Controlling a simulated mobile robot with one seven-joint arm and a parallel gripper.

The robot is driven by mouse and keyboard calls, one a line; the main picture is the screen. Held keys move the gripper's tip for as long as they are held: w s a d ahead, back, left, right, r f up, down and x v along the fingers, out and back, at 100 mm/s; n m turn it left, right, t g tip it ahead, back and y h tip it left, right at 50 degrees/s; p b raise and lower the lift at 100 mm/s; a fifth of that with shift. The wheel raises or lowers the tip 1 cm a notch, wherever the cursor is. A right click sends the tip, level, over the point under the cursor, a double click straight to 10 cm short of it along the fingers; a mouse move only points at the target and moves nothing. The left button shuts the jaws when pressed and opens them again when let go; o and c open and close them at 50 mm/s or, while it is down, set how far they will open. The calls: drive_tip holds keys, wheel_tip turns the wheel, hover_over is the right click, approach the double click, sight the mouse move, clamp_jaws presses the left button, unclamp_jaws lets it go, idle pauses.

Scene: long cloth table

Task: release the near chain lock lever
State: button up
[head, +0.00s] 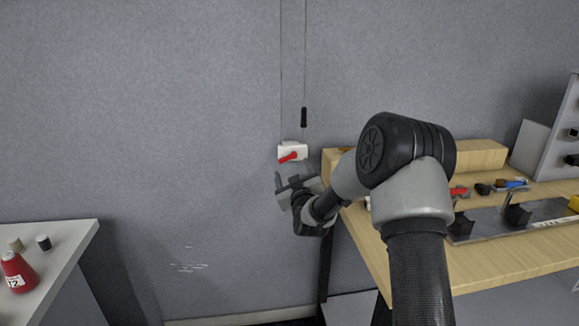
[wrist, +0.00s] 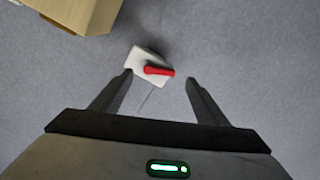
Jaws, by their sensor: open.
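A small white chain lock box (head: 291,150) is on the grey wall in the head view, with two thin chains running up from it. Its red lever (head: 290,157) slants on the box's front. In the wrist view the white box (wrist: 146,62) and red lever (wrist: 159,71) lie just beyond the fingertips, nearer the left finger. My gripper (head: 292,178) is open and empty, a little below the box in the head view. The gripper also shows in the wrist view (wrist: 159,76), its fingers spread apart. I cannot tell whether a fingertip touches the box.
A wooden workbench (head: 385,250) with tools stands at the right, close to my arm. A black handle (head: 303,117) hangs on the right chain. A pale table (head: 50,262) with a red bottle (head: 17,272) is at lower left. The wall left of the lock is clear.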

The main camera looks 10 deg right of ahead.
sight(288, 159)
drive_tip(key=shift+w, duration=2.8)
drive_tip(key=c, duration=1)
drive_tip(key=m+b, duration=0.2)
drive_tip(key=b, duration=0.1)
drive_tip(key=shift+a, duration=0.15)
drive_tip(key=shift+c, duration=0.2)
drive_tip(key=shift+r+m, duration=0.25)
drive_tip(key=shift+m, duration=0.15)
drive_tip(key=o, duration=1)
drive_tip(key=shift+o, duration=0.2)
drive_tip(key=shift+s, duration=0.15)
